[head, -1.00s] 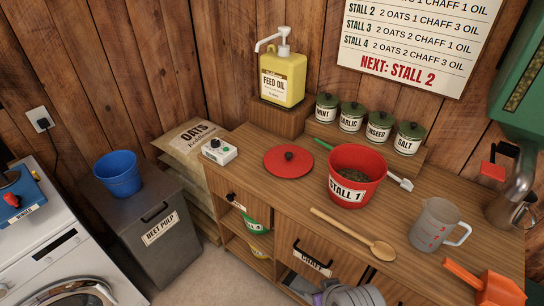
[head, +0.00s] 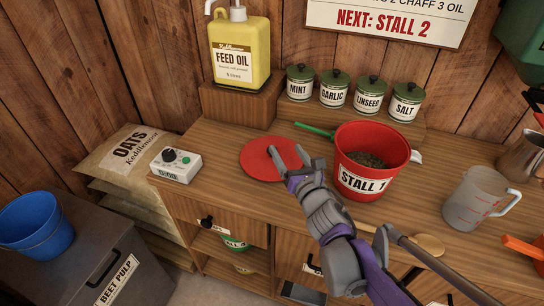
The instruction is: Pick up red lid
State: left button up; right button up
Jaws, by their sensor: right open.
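The red lid (head: 256,160) is a flat round disc lying on the wooden counter, left of the red bucket labelled STALL 1 (head: 365,178). My right gripper (head: 287,150) reaches in from the lower right, with its fingers over the lid's right part. It is open, with a gap between its fingertips, and nothing is seen held in it. The fingers cover part of the lid and its dark knob cannot be made out. Whether the fingers touch the lid cannot be told. My left gripper is not in view.
A white box with a dial (head: 176,164) stands left of the lid. The yellow feed oil bottle (head: 241,50) stands on a block behind it. A green-handled tool (head: 314,130) lies behind the bucket. A clear jug (head: 480,198) stands at the right.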

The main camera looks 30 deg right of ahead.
jog(key=n, duration=0.1)
jog(key=w+n, duration=0.1)
jog(key=shift+w+d+f+n+t+y+b, duration=0.15)
jog(key=shift+w+f+n+t+y+b, duration=0.05)
jog(key=shift+f+n+t+y+b, duration=0.2)
notch_tip(320, 180, down, 8)
jog(key=b, duration=0.3)
jog(key=shift+s+r, duration=0.1)
jog(key=shift+r, duration=0.15)
jog(key=w, duration=0.5)
jog(key=w+d+b, duration=0.1)
jog(key=w, duration=0.1)
jog(key=shift+w+r, duration=0.1)
jog(key=shift+w, duration=0.15)
grip_shut()
